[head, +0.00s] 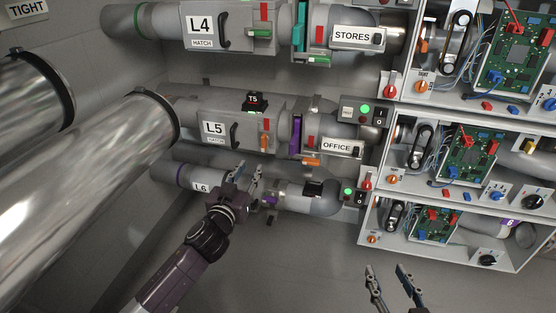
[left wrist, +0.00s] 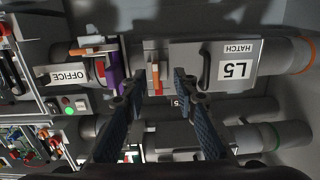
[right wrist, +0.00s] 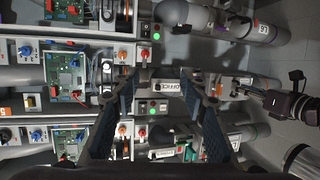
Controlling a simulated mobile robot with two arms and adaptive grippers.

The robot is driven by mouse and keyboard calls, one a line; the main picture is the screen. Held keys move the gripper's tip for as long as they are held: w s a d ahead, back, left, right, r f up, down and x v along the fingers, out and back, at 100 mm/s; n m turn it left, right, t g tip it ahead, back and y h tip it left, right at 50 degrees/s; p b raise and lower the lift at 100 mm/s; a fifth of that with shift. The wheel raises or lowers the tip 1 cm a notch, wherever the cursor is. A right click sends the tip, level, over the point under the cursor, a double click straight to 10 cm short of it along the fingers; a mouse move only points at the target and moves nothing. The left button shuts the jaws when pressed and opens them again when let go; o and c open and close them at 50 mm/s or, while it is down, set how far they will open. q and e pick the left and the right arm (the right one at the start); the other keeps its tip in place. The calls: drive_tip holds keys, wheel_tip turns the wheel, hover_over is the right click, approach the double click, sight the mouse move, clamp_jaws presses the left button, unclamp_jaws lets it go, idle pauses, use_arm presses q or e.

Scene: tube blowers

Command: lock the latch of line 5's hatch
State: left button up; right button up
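Line 5's hatch (head: 203,131) is the grey cover labelled L5, with a black handle. It also shows upside down in the left wrist view (left wrist: 260,66). Its latch (head: 265,142) is an orange lever right of the handle, near a red piece; it looks upright in the head view. In the left wrist view the latch (left wrist: 156,76) lies between my fingertips, with a gap on both sides. My left gripper (head: 249,175) is open and empty, below the latch in the head view. My right gripper (head: 388,270) is open and empty at the lower right.
Line 4's pipe (head: 160,22) runs above and line 6's pipe (head: 178,175) below, close to my left gripper. A purple lever (head: 295,136) and the OFFICE sign (head: 337,146) are right of the latch. Open electronics boxes (head: 380,165) stand farther right.

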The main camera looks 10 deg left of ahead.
sight(263, 144)
use_arm(q)
drive_tip(key=shift+t, duration=0.4)
drive_tip(key=w+r, duration=0.1)
drive_tip(key=w, duration=0.1)
drive_tip(key=w+r+b, duration=0.1)
drive_tip(key=w, duration=0.2)
drive_tip(key=w+d, duration=0.1)
drive_tip(key=w, duration=0.2)
drive_tip(key=shift+d+r+b, duration=0.1)
drive_tip(key=shift+r+b, duration=0.3)
drive_tip(key=shift+w, duration=0.3)
use_arm(e)
wheel_tip(263, 144, up, 12)
drive_tip(key=a+t+y, duration=0.1)
drive_tip(key=t, duration=0.4)
drive_tip(key=shift+w+f, duration=0.2)
use_arm(q)
clamp_jaws()
